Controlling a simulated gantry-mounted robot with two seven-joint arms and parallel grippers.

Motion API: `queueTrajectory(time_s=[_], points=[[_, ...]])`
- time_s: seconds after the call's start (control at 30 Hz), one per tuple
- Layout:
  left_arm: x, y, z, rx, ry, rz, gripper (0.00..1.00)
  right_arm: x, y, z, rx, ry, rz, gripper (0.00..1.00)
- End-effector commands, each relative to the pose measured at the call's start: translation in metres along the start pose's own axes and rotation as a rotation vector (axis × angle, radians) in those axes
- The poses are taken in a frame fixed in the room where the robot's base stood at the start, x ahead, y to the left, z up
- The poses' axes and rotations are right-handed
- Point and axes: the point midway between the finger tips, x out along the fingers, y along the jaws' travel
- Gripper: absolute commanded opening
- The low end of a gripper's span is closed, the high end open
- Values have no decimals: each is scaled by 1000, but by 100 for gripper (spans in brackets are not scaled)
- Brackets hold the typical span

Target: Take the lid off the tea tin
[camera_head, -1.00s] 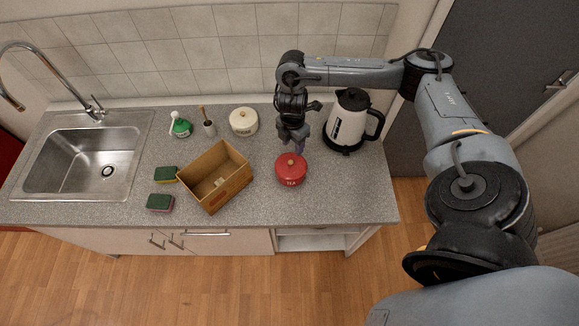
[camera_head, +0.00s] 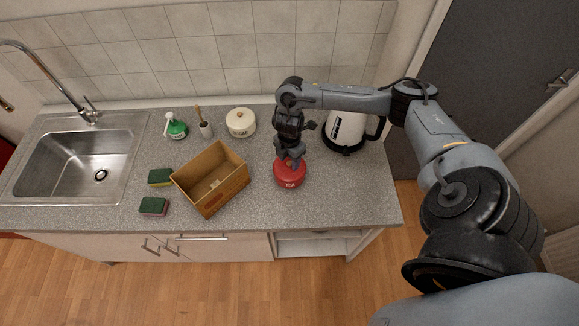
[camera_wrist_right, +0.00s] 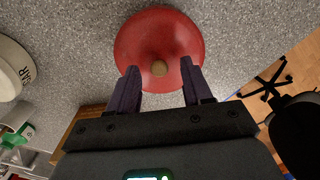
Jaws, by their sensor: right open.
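The red tea tin (camera_head: 289,179) stands on the counter with its lid (camera_wrist_right: 158,40) on; the lid has a small wooden knob (camera_wrist_right: 159,68). My right gripper (camera_head: 290,162) is over the tin. In the right wrist view my right gripper (camera_wrist_right: 158,78) is open, with one finger on each side of the knob and clear gaps between. Whether the fingertips touch the lid I cannot tell. My left gripper is not in view.
A wooden box (camera_head: 229,186) stands left of the tin, with two sponges (camera_head: 154,206) beyond it. A white kettle (camera_head: 347,130) stands behind to the right, close to my arm. A sugar tin (camera_head: 240,123) stands at the back. The counter (camera_head: 345,200) right of the tin is clear.

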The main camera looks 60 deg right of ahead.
Motion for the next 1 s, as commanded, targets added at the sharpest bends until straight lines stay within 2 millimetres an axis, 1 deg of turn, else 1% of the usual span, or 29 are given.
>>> queueTrajectory(time_s=[0.13,0.33,0.37,0.4,0.67,0.7,1.0], points=[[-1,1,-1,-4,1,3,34,8,0,1,0,-1,0,50],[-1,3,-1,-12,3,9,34,8,0,0,0,-1,1,50],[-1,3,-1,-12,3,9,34,8,0,0,0,-1,1,48],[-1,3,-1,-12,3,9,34,8,0,0,0,-1,1,42],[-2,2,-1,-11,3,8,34,8,0,0,0,-1,1,2],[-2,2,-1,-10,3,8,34,8,0,0,0,-1,1,0],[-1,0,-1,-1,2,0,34,7,0,0,0,-1,2,0]])
